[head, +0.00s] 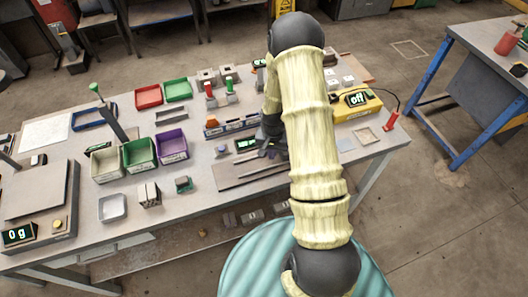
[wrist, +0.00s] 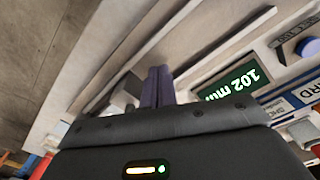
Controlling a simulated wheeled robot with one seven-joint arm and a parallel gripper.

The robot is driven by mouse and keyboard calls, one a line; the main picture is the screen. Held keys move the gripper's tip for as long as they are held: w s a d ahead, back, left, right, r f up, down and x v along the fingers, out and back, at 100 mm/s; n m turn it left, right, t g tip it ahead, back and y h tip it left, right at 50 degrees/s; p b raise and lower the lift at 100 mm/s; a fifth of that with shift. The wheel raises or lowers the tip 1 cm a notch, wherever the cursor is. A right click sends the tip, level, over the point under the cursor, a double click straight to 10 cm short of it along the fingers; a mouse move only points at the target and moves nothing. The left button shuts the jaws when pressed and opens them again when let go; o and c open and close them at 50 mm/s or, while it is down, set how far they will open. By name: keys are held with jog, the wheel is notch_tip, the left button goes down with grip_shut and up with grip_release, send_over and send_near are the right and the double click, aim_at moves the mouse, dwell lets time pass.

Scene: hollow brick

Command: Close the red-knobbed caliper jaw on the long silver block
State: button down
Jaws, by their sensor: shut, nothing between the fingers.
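My gripper (head: 271,140) is low over the middle of the bench in the head view, partly behind my arm. In the wrist view its two dark fingers (wrist: 157,86) are together with nothing between them. A green-lit display (wrist: 230,80) reading 102 mm lies just right of the fingers, and it also shows in the head view (head: 246,144). A brown board (head: 238,173) with long thin bars lies in front of it. Long pale bars (wrist: 120,50) run past the fingers in the wrist view. I cannot tell which is the silver block. The caliper's red knob is not clearly seen.
A blue knob (wrist: 308,48) sits right of the display. Green (head: 139,153) and purple (head: 171,145) bins stand to the left, with a scale (head: 38,205) beyond. Red-topped tools (head: 209,92) stand behind. A yellow device (head: 358,102) reading "off" is at right.

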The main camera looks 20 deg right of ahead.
notch_tip(320, 180, up, 8)
jog(key=p, duration=0.5)
jog(key=shift+p, duration=0.3)
dwell(0.5)
dwell(0.4)
jog(key=s+a+r+n+t+b, duration=0.1)
jog(key=s+a+r+n, duration=0.2)
jog(key=s+r, duration=0.4)
jog(key=s+a+r+n+t+b, duration=0.1)
jog(key=s+a+r+n+b, duration=0.1)
jog(key=s+r, duration=0.5)
notch_tip(320, 180, up, 5)
jog(key=a+n, duration=0.1)
jog(key=a, duration=0.1)
jog(key=shift+s+a+r+t, duration=0.15)
jog(key=shift+s+a+t, duration=0.05)
jog(key=shift+a+t, duration=0.1)
